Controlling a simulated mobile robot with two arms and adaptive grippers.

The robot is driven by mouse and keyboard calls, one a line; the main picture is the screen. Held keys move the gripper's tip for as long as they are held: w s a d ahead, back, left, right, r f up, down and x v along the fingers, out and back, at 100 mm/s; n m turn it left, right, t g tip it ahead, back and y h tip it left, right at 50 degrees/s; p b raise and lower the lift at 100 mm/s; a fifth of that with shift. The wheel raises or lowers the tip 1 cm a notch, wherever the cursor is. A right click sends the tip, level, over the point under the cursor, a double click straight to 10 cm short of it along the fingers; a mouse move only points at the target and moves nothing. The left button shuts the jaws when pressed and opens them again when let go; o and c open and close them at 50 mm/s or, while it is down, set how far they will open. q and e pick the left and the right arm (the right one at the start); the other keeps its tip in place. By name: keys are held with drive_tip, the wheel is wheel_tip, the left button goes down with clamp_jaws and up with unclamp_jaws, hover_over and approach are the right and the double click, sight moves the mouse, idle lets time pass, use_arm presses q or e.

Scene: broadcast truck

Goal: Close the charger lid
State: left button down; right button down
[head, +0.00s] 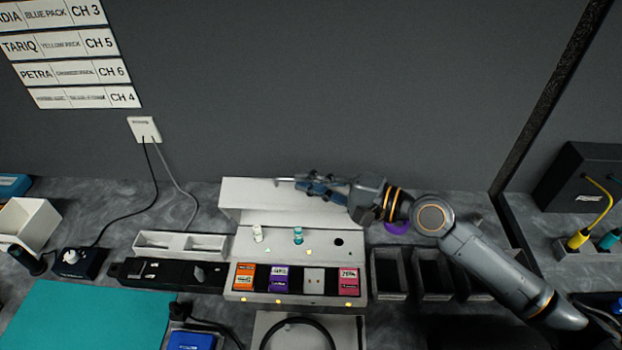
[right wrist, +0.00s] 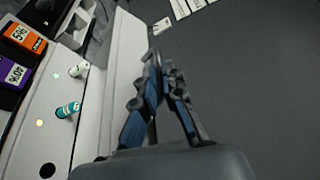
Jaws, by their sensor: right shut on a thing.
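The white charger (head: 235,285) stands at the middle of the counter. Its lid (head: 240,195) is raised open along the back and also shows as a long white panel in the right wrist view (right wrist: 120,60). My right gripper (head: 292,183) is at the lid's upper edge, reaching in from the right. In the right wrist view its fingers (right wrist: 155,62) come together beside the lid, closed on its edge; the exact contact is hard to see. My left gripper is in neither view.
The charger holds orange, purple, grey and pink packs (head: 348,279) in front. Behind them are a white plug, a teal plug (head: 298,235) and an empty round hole. Dark bins (head: 390,273) stand right, a white tray (head: 215,243) left. A grey wall rises behind.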

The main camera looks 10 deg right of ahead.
drive_tip(key=c, duration=1.7)
unclamp_jaws()
drive_tip(key=v, duration=1.2)
drive_tip(key=shift+w+f, duration=0.1)
